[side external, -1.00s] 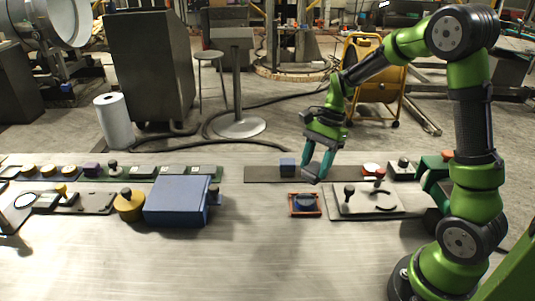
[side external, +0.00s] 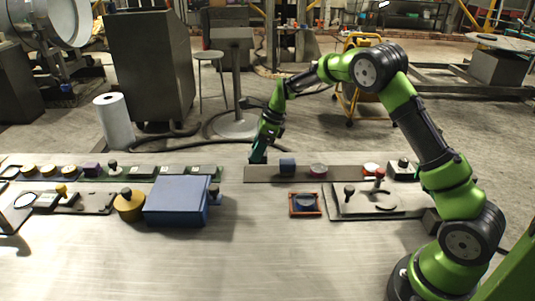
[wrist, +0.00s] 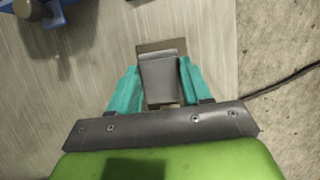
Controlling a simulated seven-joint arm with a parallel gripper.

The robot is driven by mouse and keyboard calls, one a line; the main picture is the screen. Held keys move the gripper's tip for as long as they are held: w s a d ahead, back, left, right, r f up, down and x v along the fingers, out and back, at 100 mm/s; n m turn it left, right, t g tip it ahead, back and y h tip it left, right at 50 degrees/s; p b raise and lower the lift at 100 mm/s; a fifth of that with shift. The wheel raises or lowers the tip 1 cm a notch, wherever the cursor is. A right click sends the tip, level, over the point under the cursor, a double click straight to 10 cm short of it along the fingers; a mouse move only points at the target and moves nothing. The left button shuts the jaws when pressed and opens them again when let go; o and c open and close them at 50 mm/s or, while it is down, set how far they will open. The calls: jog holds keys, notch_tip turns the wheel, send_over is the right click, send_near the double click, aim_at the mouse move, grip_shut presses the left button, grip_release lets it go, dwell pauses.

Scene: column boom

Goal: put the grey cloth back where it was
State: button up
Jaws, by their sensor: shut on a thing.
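My gripper (side external: 259,156) is low over the left end of the long dark strip (side external: 262,174) at the back of the table. In the wrist view my gripper (wrist: 160,73) has its teal fingers on either side of the grey cloth (wrist: 160,85) and is shut on it. The cloth looks like a flat, folded grey piece. The end of the dark strip (wrist: 160,45) shows just beyond it. In the side view I cannot make out the cloth. Whether it touches the strip is unclear.
A blue box (side external: 178,201) with a yellow knob (side external: 128,205) is at front left. An orange-framed dish (side external: 305,204) lies in front. The front table is clear.

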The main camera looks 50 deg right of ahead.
jog(key=shift+f, duration=2.35)
jog(key=shift+f, duration=0.15)
jog(key=o, duration=0.9)
jog(key=shift+o, duration=0.2)
